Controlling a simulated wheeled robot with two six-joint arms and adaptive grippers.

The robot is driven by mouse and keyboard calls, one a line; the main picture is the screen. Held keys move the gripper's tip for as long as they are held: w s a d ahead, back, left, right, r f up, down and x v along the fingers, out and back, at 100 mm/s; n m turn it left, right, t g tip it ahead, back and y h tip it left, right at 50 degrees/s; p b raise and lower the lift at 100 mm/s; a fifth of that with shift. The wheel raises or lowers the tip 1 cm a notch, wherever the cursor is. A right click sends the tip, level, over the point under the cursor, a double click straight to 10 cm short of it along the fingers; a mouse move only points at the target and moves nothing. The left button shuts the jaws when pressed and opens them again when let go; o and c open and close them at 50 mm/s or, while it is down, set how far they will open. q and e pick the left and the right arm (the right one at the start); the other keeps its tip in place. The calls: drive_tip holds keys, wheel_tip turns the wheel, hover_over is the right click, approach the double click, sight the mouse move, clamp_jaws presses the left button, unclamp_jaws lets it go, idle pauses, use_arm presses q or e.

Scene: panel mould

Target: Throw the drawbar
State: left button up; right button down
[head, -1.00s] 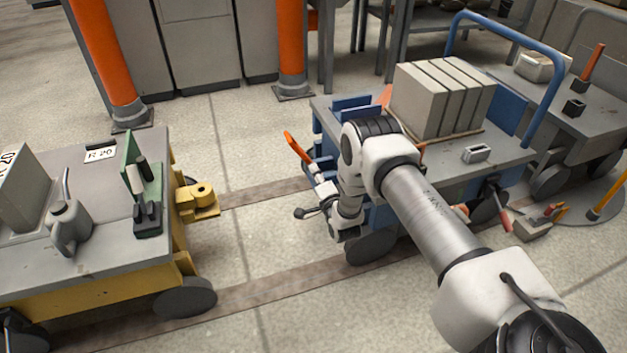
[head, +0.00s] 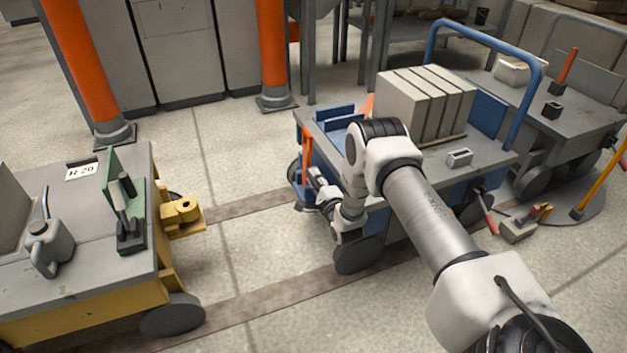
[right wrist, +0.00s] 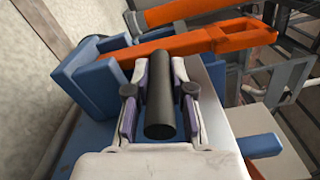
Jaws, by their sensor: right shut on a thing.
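The orange drawbar (head: 306,150) stands close to upright at the left end of the blue cart (head: 352,240). In the right wrist view the drawbar (right wrist: 195,44) runs across the top, its slotted eye at the right, rising from a blue bracket (right wrist: 92,80). My right gripper (head: 318,184) is low at the cart's left end, beside the drawbar. In the right wrist view my right gripper (right wrist: 159,90) is shut on a black cylindrical grip (right wrist: 160,100). The grip's join to the drawbar is hidden. My left gripper is not in view.
A yellow tug (head: 95,305) with a yellow hitch (head: 182,213) stands to the left, apart from the cart. Bare floor with two brown tracks lies between them. Grey blocks (head: 425,100) sit on the cart. Orange posts (head: 272,50) stand behind.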

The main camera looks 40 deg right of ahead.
drive_tip(key=shift+r, duration=0.1)
drive_tip(key=c, duration=1)
unclamp_jaws()
drive_tip(key=v, duration=1.2)
